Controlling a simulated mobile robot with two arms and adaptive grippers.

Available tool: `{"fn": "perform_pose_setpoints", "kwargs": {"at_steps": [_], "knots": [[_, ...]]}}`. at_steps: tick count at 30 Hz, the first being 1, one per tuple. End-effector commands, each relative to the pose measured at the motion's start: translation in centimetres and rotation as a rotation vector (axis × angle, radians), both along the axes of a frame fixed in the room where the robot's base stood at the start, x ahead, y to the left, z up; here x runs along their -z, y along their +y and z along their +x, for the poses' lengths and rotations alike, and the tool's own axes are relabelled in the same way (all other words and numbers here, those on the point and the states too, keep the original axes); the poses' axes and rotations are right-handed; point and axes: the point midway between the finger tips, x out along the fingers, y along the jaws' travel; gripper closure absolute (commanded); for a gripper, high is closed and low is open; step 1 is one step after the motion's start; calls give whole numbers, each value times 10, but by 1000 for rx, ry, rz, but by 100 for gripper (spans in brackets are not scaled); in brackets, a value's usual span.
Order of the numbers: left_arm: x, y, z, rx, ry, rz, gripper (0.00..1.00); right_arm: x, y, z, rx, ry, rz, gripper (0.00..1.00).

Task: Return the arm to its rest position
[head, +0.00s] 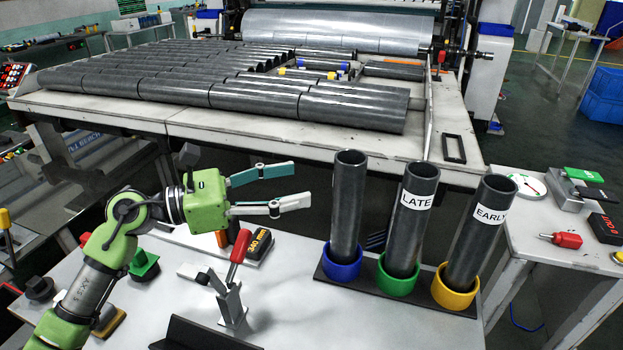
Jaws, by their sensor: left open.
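My left gripper (285,188) is open and empty, its two fingers pointing right above the near white table. The green and grey left arm comes in from the lower left. To the right of the gripper, three dark tubes stand in a row of coloured cups: a plain tube (347,210) in a blue cup (341,264), a tube marked LATE (408,235) in a green cup (397,278), and a tube marked EARLY (478,245) in a yellow cup (455,289). The fingers are apart from the tubes. My right gripper is not in view.
A red-handled toggle clamp (235,275) stands on the near table (310,310) below the gripper. Behind is a large table with rows of dark rolls (250,96) and a winder roll (340,30). A side table (540,252) at right holds a red tool (565,240).

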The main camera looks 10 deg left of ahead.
Motion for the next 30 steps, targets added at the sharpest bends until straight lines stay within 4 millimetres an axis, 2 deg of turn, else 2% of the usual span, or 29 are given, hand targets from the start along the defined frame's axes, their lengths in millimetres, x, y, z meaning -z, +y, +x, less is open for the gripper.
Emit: {"fn": "perform_pose_setpoints", "kwargs": {"at_steps": [4, 17, 20, 24, 30], "knots": [[0, 7, -4, 0, 0, 1, 40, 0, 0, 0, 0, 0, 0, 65], [-2, 7, -4, 0, -1, 0, 40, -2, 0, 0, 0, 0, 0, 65], [-15, 7, -4, 0, -1, 0, 40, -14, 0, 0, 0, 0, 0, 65], [-43, 7, -4, 0, -1, 0, 40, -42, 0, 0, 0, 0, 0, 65], [-68, 7, -4, 0, 0, 0, 40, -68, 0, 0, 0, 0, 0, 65]]}}
